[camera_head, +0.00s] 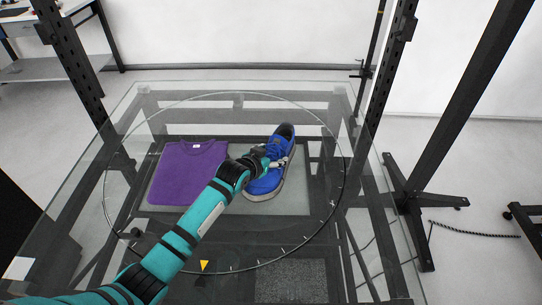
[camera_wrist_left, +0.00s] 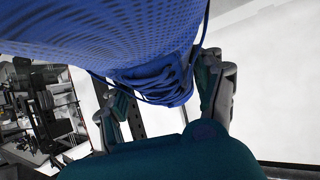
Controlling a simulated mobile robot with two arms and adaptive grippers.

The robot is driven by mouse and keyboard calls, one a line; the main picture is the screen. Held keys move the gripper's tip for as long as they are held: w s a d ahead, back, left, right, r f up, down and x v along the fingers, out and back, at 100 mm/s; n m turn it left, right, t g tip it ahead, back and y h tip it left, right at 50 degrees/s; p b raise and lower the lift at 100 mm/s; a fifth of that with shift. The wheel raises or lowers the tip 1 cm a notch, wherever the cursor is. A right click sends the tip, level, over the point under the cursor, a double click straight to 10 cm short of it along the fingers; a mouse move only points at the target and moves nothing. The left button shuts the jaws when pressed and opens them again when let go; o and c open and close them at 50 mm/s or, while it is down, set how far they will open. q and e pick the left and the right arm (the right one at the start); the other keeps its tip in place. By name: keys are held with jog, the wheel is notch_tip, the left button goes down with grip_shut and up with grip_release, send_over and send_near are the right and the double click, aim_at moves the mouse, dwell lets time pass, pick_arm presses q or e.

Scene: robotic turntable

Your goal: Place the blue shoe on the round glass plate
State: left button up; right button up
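The blue shoe (camera_head: 262,186) has a dark heel opening, blue laces and a pale sole. In the head view it appears within the outline of the round glass plate (camera_head: 341,187), right of its middle. I cannot tell whether its sole touches the glass. My right gripper is not in view.
A folded purple shirt (camera_head: 187,172) lies left of the shoe, inside the plate's outline. A small yellow triangle (camera_head: 204,265) marks the front rim. Dark frame posts (camera_head: 472,90) stand to the right and left. The front part of the plate is bare apart from my arm above it.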

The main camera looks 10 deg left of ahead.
pick_arm(q)
jog(key=o, duration=0.5)
jog(key=shift+r, duration=0.15)
jog(key=v, duration=1.2)
